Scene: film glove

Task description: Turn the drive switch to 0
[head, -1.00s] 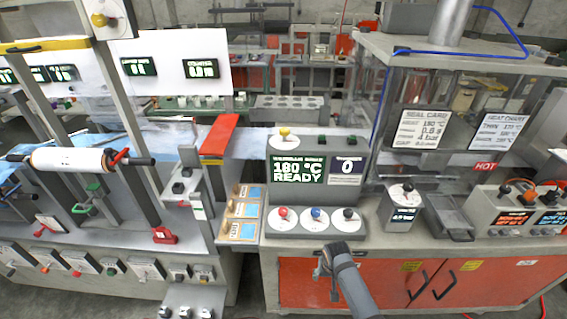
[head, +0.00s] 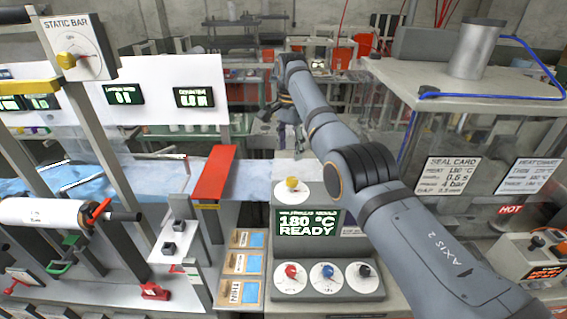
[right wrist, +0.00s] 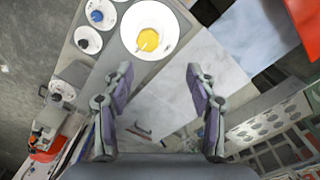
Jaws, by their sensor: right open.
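No label reading "drive" is legible, so I cannot tell which control is the drive switch. The grey console (head: 325,262) has a yellow knob (head: 291,184) on a white dial on its top. Red (head: 291,271), blue (head: 327,271) and black (head: 363,271) knobs sit on its lower front. My right gripper (head: 291,150) hangs open and empty above and behind the yellow knob in the head view. In the right wrist view, the yellow knob (right wrist: 148,40) lies just beyond the two spread fingers (right wrist: 157,80), apart from them. My left gripper is not in view.
A dial marked STATIC BAR (head: 70,55) is at the upper left. Small black switches (head: 168,248) sit on the left machine beside a red lever plate (head: 214,175). My right arm crosses in front of the console's right side. A glass-sided cabinet (head: 480,80) stands at right.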

